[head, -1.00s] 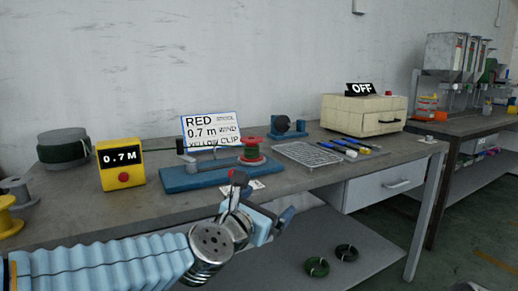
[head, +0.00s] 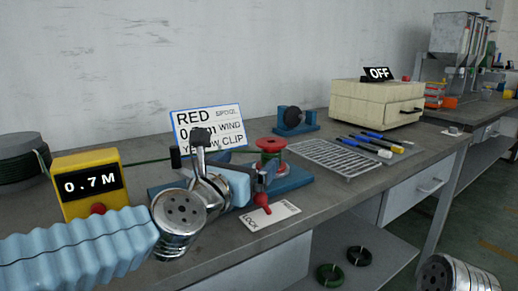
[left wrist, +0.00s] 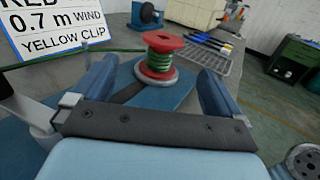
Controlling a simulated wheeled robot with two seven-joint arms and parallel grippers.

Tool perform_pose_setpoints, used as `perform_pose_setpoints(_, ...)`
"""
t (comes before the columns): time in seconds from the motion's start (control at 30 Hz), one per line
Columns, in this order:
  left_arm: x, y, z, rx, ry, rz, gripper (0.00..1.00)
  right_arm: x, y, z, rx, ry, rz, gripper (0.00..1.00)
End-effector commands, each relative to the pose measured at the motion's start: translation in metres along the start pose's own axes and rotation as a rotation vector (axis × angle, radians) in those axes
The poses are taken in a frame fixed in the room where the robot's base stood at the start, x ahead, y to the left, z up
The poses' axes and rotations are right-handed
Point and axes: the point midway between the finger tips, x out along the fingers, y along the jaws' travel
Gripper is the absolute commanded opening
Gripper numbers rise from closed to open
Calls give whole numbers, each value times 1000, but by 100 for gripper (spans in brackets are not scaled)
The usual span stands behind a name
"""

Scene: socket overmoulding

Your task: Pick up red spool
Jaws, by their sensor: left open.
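The red spool (head: 270,150) stands upright on the blue fixture (head: 295,181) on the bench, with green wire wound on it. In the left wrist view the spool (left wrist: 160,62) sits ahead of my left gripper (left wrist: 157,80), roughly between the lines of its two blue fingers. My left gripper (head: 264,172) is open and empty, close to the spool on its near left side. In the head view it hides part of the fixture. My right gripper is not in view.
A yellow box (head: 84,162) reading 0.7 M stands left, with a green wire running from it. A sign (head: 222,115) stands behind the gripper. A red knob (head: 263,209) and LOCK card (head: 280,212) lie in front. A wire rack (head: 330,158) is right of the spool.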

Motion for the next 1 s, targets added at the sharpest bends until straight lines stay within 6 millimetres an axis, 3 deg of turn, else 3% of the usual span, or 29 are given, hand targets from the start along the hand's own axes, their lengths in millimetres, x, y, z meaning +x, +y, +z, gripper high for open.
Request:
perform_pose_setpoints(0.13, 17, -1, 0, 1, 2, -1, 100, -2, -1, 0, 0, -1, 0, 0)
perform_pose_setpoints(0.4, 72, -1, 1, 0, 2, -1, 100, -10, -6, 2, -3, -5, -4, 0)
perform_pose_setpoints(1.0, 138, -7, 6, 1, 0, 0, 100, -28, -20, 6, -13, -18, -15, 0)
